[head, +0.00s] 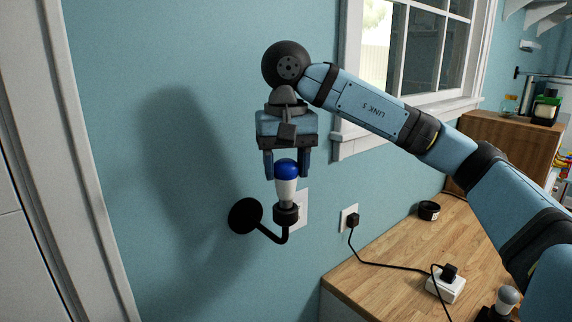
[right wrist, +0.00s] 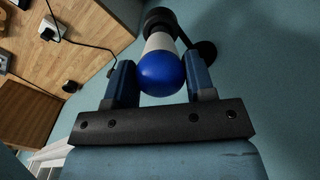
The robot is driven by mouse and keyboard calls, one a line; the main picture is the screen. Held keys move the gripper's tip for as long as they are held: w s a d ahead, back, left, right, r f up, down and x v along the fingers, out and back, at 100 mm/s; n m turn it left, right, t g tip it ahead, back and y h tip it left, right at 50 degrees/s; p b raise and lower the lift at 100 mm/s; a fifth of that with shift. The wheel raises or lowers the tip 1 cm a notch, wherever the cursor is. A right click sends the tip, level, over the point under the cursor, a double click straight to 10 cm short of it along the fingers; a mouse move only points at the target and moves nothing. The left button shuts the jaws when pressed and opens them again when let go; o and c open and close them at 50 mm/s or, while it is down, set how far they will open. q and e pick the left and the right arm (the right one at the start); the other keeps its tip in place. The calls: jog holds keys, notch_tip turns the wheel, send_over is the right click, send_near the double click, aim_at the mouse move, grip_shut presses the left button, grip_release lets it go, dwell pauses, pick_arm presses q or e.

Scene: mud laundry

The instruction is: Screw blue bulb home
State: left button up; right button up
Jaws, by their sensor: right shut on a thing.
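The blue bulb (head: 286,170) has a blue dome and a white neck. It stands upright, neck down, at the black socket (head: 286,214) on a curved black wall arm. A little of the bulb's lower end shows just above the socket; how deep it sits I cannot tell. My right gripper (head: 286,168) points down from above, shut on the bulb, with one finger on each side of the dome. The right wrist view shows the blue dome (right wrist: 161,74) between my two fingers (right wrist: 160,80). My left gripper is not in view.
A round black wall plate (head: 245,216) carries the socket arm. A wall outlet with a black plug (head: 352,220) is to the right. The wooden counter (head: 385,262) holds a black roll (head: 428,210), a white power strip (head: 446,287) and a grey bulb (head: 507,298).

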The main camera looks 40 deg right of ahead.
jog(key=shift+f+b, duration=0.5)
jog(key=shift+f, duration=0.25)
dwell(2.0)
jog(key=m, duration=0.3)
dwell(0.4)
jog(key=shift+m+p, duration=0.4)
jog(key=shift+m, duration=1.1)
jog(key=shift+r+m, duration=0.1)
jog(key=shift+m, duration=0.4)
jog(key=shift+w+m, duration=0.1)
jog(key=shift+m, duration=0.9)
